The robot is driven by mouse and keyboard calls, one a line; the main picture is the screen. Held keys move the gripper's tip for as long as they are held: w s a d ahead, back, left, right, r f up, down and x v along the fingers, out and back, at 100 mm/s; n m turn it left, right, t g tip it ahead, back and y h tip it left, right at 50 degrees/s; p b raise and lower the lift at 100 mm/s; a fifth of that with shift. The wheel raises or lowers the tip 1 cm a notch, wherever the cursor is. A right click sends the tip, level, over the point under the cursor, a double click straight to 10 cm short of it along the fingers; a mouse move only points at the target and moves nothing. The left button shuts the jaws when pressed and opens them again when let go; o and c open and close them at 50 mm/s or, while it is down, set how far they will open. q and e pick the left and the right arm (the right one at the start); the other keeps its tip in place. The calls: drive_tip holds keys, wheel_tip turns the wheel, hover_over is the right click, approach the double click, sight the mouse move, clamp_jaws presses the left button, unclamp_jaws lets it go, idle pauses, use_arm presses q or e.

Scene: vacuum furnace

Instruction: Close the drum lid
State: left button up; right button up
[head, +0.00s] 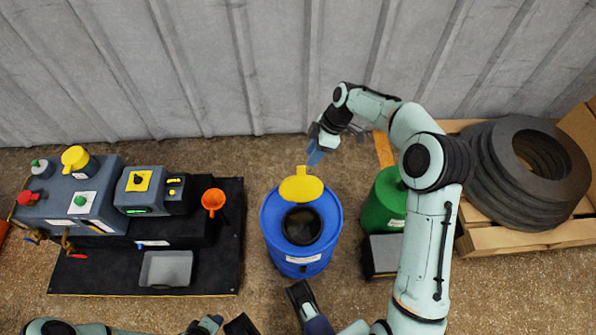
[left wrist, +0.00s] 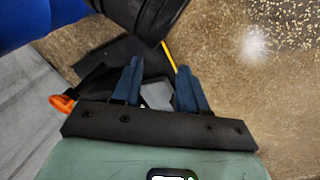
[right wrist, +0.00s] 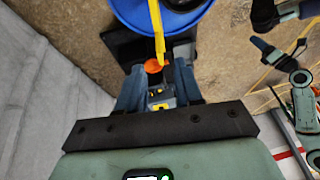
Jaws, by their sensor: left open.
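The blue drum (head: 275,240) stands upright on the floor with its round dark mouth (head: 302,226) uncovered. Its yellow lid (head: 301,188) is raised at the far side of the mouth, with a tab pointing away. In the right wrist view the lid (right wrist: 157,30) shows edge-on as a narrow yellow strip. My right gripper (head: 315,155) is just beyond the tab; in its wrist view its fingers (right wrist: 159,66) are apart, with the strip's end between them in the picture. Contact cannot be told. My left gripper (left wrist: 159,64) is open and empty, near the drum (left wrist: 20,20).
A green drum (head: 382,205) stands right of the blue drum, partly behind my right arm. A pallet of black rings (head: 535,165) is at far right. A dark bench with pump units (head: 85,200) and an orange funnel (head: 213,200) is at left. A ribbed wall closes the back.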

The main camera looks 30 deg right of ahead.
sight(300, 173)
drive_tip(key=b+x, duration=0.1)
drive_tip(key=x, duration=0.3)
drive_tip(key=shift+a+f, duration=0.1)
drive_tip(key=shift+f, duration=0.1)
drive_tip(key=x, duration=0.4)
drive_tip(key=shift+f+b, duration=0.1)
drive_tip(key=shift+b, duration=0.3)
use_arm(q)
drive_tip(key=shift+s+a+f, duration=0.1)
drive_tip(key=shift+a+f, duration=0.1)
drive_tip(key=shift+f, duration=0.4)
drive_tip(key=shift+s+a+f, duration=0.15)
drive_tip(key=shift+a+f, duration=0.1)
drive_tip(key=shift+f, duration=0.4)
drive_tip(key=shift+s+a+f, duration=0.1)
drive_tip(key=shift+a+f, duration=0.1)
drive_tip(key=shift+f, duration=0.4)
use_arm(e)
drive_tip(key=shift+w+a+f, duration=0.1)
drive_tip(key=shift+a+f, duration=0.25)
drive_tip(key=shift+f, duration=0.3)
drive_tip(key=shift+c, duration=0.3)
clamp_jaws()
